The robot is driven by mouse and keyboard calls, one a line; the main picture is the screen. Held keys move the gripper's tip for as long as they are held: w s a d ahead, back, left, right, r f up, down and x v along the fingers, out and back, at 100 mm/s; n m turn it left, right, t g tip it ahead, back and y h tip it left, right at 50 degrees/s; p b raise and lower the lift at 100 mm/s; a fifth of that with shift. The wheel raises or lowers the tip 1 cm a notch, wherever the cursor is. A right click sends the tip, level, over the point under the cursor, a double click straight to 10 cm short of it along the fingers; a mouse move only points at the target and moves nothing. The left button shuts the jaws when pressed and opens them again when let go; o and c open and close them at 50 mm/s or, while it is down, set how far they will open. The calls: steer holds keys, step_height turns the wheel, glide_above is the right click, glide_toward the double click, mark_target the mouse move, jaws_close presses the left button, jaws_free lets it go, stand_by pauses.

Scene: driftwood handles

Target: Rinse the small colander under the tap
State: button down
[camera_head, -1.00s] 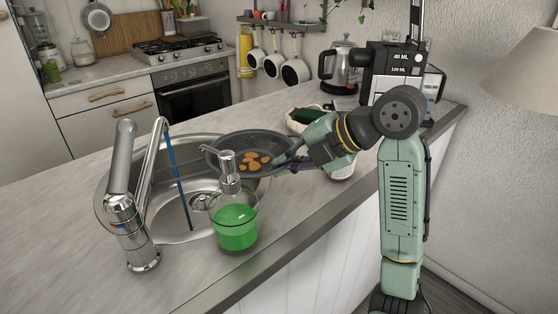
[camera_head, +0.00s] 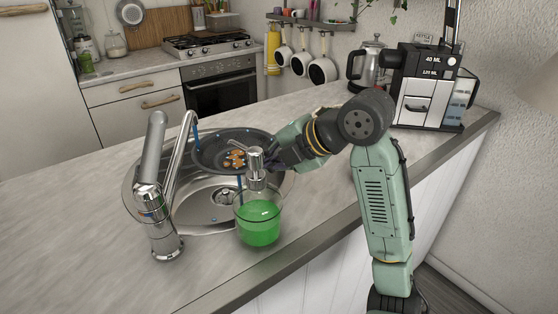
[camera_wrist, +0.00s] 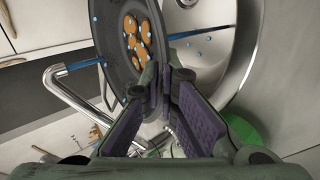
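The small colander (camera_head: 208,158) is a dark, round, pan-like vessel with several orange-brown pieces (camera_head: 235,158) in it, held above the sink. It also shows in the wrist view (camera_wrist: 113,45), strongly tilted there. The chrome tap (camera_head: 150,200) runs. Its blue water stream (camera_head: 195,130) meets the colander's left side, and blue drops lie on the pieces. Some blue water also shows below the colander, partly behind the dispenser. My gripper (camera_head: 277,158) is at the colander's right side. In the wrist view my gripper (camera_wrist: 166,95) is shut on its handle, which the fingers mostly hide.
A soap dispenser with green liquid (camera_head: 258,222) stands at the sink's front right, close below the colander. The steel sink (camera_head: 205,215) is set in a grey counter (camera_head: 85,225). A kettle (camera_head: 372,66) and a coffee machine (camera_head: 425,88) stand at the back right.

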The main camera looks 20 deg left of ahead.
mark_target(228, 164)
steer(key=shift+s+a+f+b, duration=0.1)
steer(key=shift+s+a, duration=0.05)
steer(key=shift+a, duration=0.85)
steer(key=shift+s+a+f+b, duration=0.1)
steer(key=shift+a, duration=0.85)
steer(key=shift+s+a+f+b, duration=0.1)
steer(key=shift+s+a, duration=0.05)
steer(key=shift+a, duration=0.85)
steer(key=shift+w, duration=0.15)
steer(key=shift+w+a, duration=0.1)
steer(key=shift+w, duration=0.4)
steer(key=shift+s, duration=0.2)
steer(key=shift+s, duration=0.45)
steer(key=shift+w, duration=0.1)
steer(key=shift+w, duration=0.5)
steer(key=shift+s, duration=0.15)
